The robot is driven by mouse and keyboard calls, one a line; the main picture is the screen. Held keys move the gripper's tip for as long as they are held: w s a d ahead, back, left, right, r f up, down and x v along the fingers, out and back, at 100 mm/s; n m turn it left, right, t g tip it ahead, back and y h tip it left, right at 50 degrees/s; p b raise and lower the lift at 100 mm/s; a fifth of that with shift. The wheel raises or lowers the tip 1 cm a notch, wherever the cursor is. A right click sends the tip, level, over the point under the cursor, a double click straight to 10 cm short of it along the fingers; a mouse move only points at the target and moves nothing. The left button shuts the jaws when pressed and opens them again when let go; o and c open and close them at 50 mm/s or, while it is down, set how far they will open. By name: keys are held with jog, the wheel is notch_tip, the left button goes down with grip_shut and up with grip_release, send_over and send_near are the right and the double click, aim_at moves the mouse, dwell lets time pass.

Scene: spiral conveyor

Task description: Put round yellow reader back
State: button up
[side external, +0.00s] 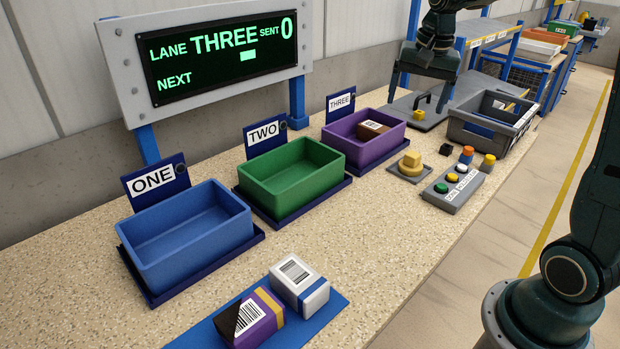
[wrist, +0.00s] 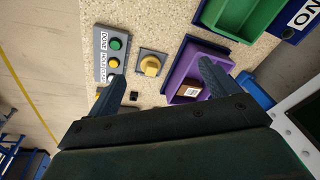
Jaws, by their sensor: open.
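A round yellow piece with a raised top (side external: 411,160) sits on a small grey square plate (side external: 400,174), between the purple bin and the button panel. It also shows in the wrist view (wrist: 150,66), on its plate and roughly between my fingers in the picture. A second small yellow-topped cylinder (side external: 487,163) stands beyond the button panel; I cannot tell which one is the reader. My gripper (side external: 418,93) is open and empty, raised above the bench behind the purple bin. In the wrist view my gripper (wrist: 160,76) has its fingers spread wide.
Blue (side external: 190,238), green (side external: 291,182) and purple (side external: 363,142) bins line the bench; the purple one holds a brown box (side external: 374,130). A button panel (side external: 453,190), an orange cylinder (side external: 467,154) and a grey crate (side external: 490,125) stand nearby. Two parcels lie on a blue mat (side external: 330,312).

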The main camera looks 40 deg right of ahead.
jog(key=s+a+n+t, duration=0.3)
jog(key=s+a+n, duration=0.8)
jog(key=s+a, duration=0.5)
jog(key=s, duration=0.3)
jog(key=shift+s+n+t+y, duration=0.4)
